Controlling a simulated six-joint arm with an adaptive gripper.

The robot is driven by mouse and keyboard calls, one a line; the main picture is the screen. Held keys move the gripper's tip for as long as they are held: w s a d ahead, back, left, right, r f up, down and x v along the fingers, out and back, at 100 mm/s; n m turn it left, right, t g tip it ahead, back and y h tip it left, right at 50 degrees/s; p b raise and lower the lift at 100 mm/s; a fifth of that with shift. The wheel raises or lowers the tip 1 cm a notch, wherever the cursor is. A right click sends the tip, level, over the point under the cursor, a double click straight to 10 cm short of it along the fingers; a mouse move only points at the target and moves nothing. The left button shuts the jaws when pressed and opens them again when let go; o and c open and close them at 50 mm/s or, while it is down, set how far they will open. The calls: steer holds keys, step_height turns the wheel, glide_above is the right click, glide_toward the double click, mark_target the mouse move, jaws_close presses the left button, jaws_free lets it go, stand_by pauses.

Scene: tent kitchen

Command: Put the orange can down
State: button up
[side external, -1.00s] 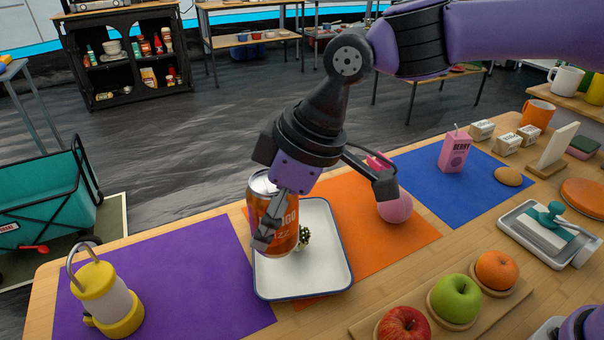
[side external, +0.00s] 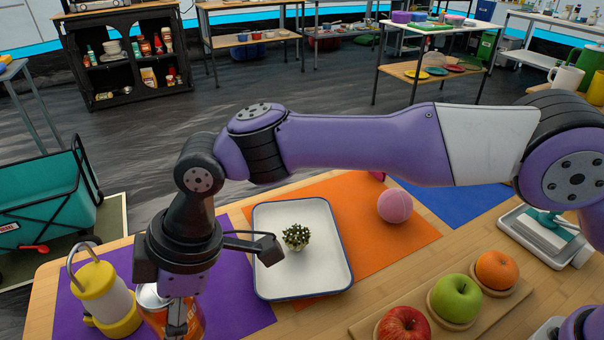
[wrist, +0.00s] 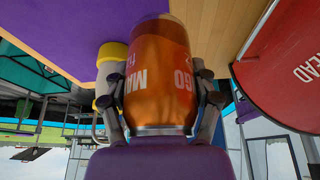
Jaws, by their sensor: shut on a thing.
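The orange can (side external: 157,312) has a silver top and shows at the lower left of the side view. It is upright over or on the purple mat (side external: 232,285), beside the yellow lantern (side external: 102,295). My gripper (side external: 178,318) is shut on the can from above. In the wrist view the can (wrist: 158,75) sits between both fingers, which touch its sides. The can's lower end is cut off by the side view's bottom edge, so I cannot tell there whether it touches the mat.
A white tray (side external: 338,282) with a small potted plant (side external: 296,237) lies right of the purple mat, partly on an orange mat (side external: 348,198). A pink ball (side external: 395,205) sits on the orange mat. Several fruits, including a green apple (side external: 456,298), stand at the front right.

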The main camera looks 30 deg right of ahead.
steer(key=shift+w+d+f, duration=0.1)
steer(key=shift+w+f, duration=0.4)
steer(key=shift+w, duration=0.1)
steer(key=shift+f, duration=1.9)
steer(key=shift+f, duration=0.2)
steer(key=o, duration=0.8)
steer(key=shift+r, duration=0.1)
